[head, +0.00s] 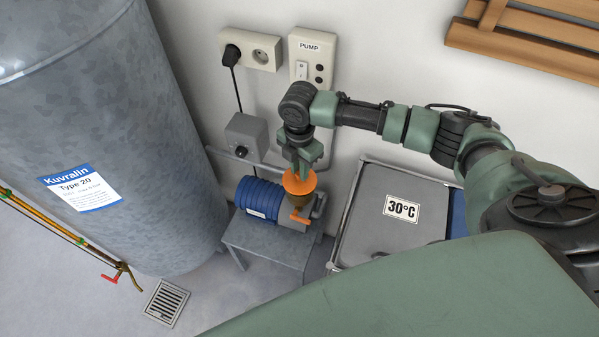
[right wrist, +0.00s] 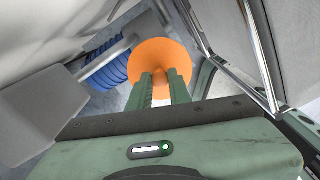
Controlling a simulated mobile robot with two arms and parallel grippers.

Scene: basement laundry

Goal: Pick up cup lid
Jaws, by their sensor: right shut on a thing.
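The cup lid (head: 299,183) is an orange disc over the brownish cup of the pump (head: 262,199), a blue motor unit on a small grey stand. My right gripper (head: 299,170) comes down from above and is shut on the lid's middle. In the right wrist view the lid (right wrist: 162,65) shows as a round orange disc with the two green fingertips (right wrist: 165,78) closed at its centre. I cannot tell whether the lid still touches the cup. My left gripper is not in view.
A large grey tank (head: 100,130) stands left. A metal-framed grey bin (head: 385,215) marked 30°C stands right of the pump. A grey box (head: 246,137), a socket (head: 250,48) and a PUMP switch panel (head: 312,58) are on the wall behind. An orange handle (head: 299,216) sits below the lid.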

